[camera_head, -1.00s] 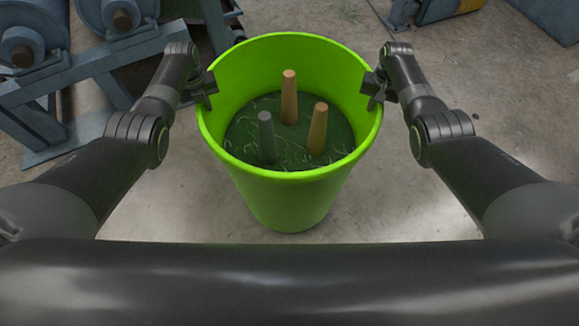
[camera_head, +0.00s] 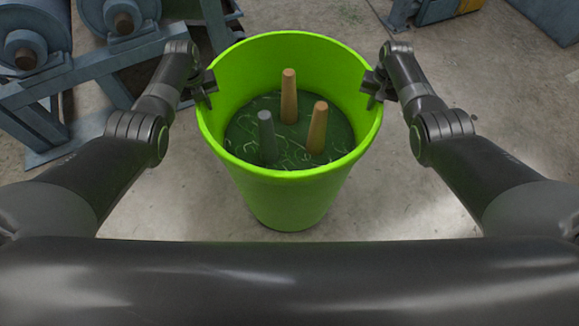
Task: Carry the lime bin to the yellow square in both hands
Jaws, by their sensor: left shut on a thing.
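The lime bin (camera_head: 290,200) is upright in front of me, in the middle of the head view. Two wooden handles and one grey handle stand up inside it, above a dark green bottom with pale strands. My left gripper (camera_head: 207,88) is shut on the bin's left rim. My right gripper (camera_head: 374,89) is at the right rim, mirroring the left, and looks shut on it. The fingertips are partly hidden by the bin wall. I cannot tell whether the bin's base touches the floor. The yellow square is not in view.
A blue machine frame with rollers (camera_head: 32,48) stands on the left, close to my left arm. Other blue equipment (camera_head: 430,10) with a yellow part is at the top, and a blue-grey box (camera_head: 553,15) at the top right. The concrete floor (camera_head: 480,80) to the right is clear.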

